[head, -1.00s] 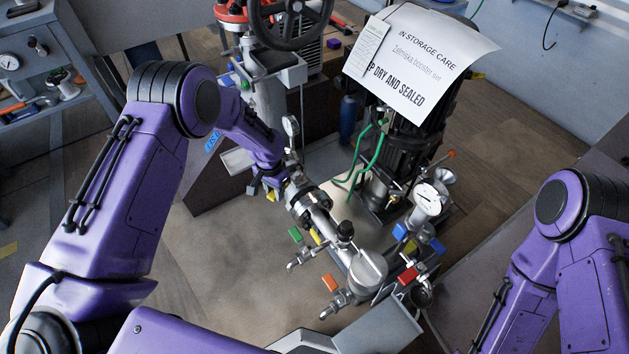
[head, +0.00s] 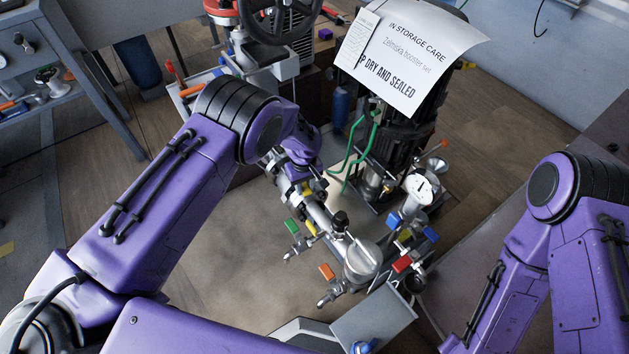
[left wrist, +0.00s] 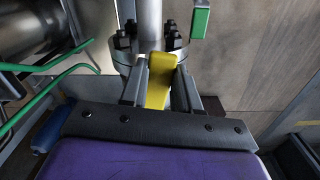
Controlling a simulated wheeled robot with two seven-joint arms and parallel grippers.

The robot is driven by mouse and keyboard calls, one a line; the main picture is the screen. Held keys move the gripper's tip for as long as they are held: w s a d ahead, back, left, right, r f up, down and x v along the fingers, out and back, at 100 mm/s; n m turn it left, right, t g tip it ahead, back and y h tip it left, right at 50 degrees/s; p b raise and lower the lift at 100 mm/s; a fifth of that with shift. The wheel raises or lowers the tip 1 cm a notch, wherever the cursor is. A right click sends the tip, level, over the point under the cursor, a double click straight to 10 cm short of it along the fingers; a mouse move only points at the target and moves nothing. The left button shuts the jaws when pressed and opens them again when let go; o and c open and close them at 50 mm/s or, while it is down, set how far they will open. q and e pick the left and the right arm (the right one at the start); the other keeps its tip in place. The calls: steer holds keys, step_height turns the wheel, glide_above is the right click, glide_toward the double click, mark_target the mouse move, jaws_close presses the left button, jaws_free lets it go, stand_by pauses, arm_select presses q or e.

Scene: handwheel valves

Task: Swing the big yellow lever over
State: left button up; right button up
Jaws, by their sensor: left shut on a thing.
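The yellow lever (left wrist: 160,80) stands between the two fingers of my left gripper (left wrist: 161,88) in the left wrist view, in front of a bolted pipe flange (left wrist: 122,52). The gripper is shut on it. In the head view a little yellow of the lever (head: 307,190) shows beside the grey pipe; my left wrist hides most of it, and my left gripper (head: 311,183) is small and partly covered there. My right arm is at the right of the head view, but its gripper is out of the picture.
Smaller valves with green (head: 292,226), orange (head: 327,272), blue (head: 431,234) and red (head: 401,264) handles surround the pipe. A gauge (head: 419,189) stands right of it. A dark pump under a paper sign (head: 408,58) and green hoses (head: 352,150) are behind. Floor at left is clear.

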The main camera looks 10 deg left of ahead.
arm_select(q)
steer(key=shift+w+d+f+n+b, duration=0.2)
steer(key=shift+w+d+n+b, duration=0.1)
steer(key=shift+w+d+n, duration=0.25)
steer(key=o, duration=0.5)
steer(key=shift+r+n, duration=0.15)
steer(key=shift+n, duration=0.2)
steer(key=o, duration=0.4)
steer(key=shift+r, duration=0.1)
step_height(320, 180, up, 6)
steer(key=p, duration=0.5)
